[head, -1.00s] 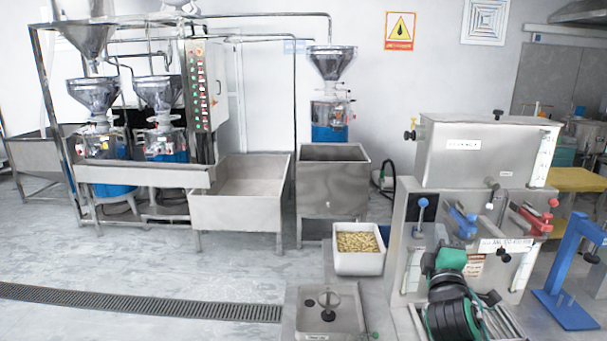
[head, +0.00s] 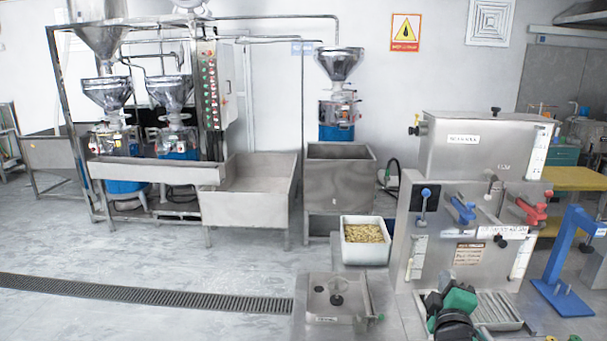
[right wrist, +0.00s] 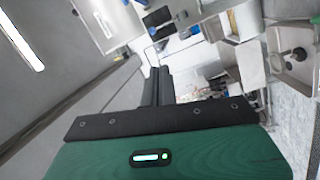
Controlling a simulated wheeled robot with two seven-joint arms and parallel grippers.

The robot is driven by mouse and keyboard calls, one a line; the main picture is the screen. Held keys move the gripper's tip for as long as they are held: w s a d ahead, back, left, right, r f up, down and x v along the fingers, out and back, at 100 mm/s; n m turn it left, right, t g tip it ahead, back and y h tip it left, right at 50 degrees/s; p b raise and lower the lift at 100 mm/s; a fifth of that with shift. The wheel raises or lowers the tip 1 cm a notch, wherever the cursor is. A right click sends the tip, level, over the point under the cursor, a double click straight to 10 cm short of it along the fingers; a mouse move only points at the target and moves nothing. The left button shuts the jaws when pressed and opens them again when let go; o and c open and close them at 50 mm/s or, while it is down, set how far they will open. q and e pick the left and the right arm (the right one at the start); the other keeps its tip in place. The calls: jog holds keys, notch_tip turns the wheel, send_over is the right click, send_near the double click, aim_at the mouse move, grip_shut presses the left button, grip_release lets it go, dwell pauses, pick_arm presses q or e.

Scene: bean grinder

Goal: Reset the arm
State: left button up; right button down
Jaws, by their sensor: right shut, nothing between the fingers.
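My right gripper (head: 434,302) shows at the bottom of the head view, with a green and black body, in front of the steel machine (head: 462,225). In the right wrist view its black fingers (right wrist: 157,75) are together, with nothing between them. Its green housing fills the bottom of that view. My left gripper is in neither view now.
A white bin of yellowish beans (head: 363,232) stands left of the steel machine. A low steel box (head: 335,310) is in front of it. Grinders, a steel trough (head: 245,205) and a blue stand (head: 565,265) stand around. Floor at the left is clear.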

jog(key=s+a+f+m+g+y, duration=0.25)
jog(key=s+f+m+g, duration=0.3)
jog(key=s+f, duration=0.9)
jog(key=s+a+f+m+g+y, duration=0.15)
jog(key=s+a+f+g, duration=0.35)
jog(key=s, duration=0.6)
jog(key=s+f+m+g+y, duration=0.1)
jog(key=s+f+m+g, duration=0.25)
jog(key=s+f, duration=0.55)
notch_tip(320, 180, down, 30)
jog(key=s+n+g, duration=0.1)
jog(key=s+g, duration=0.1)
jog(key=s, duration=0.1)
jog(key=s+d+f, duration=0.3)
jog(key=s+f, duration=1.5)
jog(key=shift+s+g, duration=0.3)
jog(key=shift+g, duration=0.1)
